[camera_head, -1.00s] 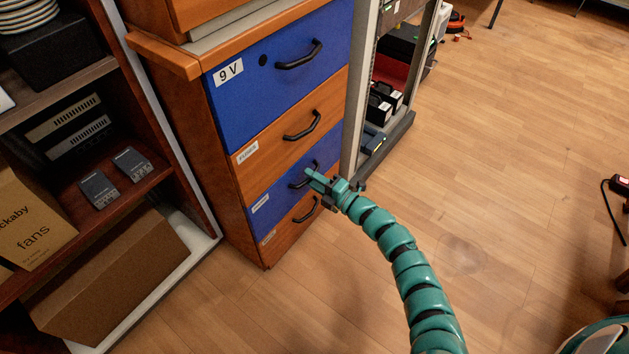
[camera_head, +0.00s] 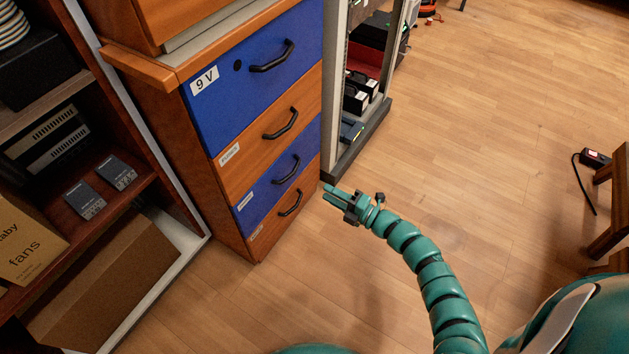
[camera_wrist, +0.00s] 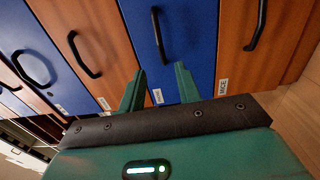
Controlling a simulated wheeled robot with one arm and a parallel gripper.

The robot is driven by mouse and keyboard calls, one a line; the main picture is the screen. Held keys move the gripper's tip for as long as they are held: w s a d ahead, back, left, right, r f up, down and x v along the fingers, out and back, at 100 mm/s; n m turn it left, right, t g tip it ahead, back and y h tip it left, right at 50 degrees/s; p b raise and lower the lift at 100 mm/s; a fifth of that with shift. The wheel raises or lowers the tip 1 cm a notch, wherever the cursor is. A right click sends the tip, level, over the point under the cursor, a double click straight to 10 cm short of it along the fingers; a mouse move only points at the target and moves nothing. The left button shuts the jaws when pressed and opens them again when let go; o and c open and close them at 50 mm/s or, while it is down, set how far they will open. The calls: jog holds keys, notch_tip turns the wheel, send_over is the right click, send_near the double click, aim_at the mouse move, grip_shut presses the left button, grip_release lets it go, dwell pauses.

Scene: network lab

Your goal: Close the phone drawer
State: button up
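The drawer cabinet (camera_head: 185,165) stands left of centre in the head view, with alternating blue and wooden fronts. The lower blue drawer (camera_head: 253,204) and the wooden bottom drawer (camera_head: 270,229) each have a black handle and a white label. My gripper (camera_head: 325,193) is right of the lower drawers, empty and apart from the handles. In the wrist view its fingers (camera_wrist: 160,69) are spread, facing the blue front.
An open shelf with boxes (camera_head: 100,285) stands left of the cabinet. A metal rack (camera_head: 335,110) stands close on its right.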

jog(key=shift+p+v, duration=0.35)
jog(key=shift+v, duration=2.05)
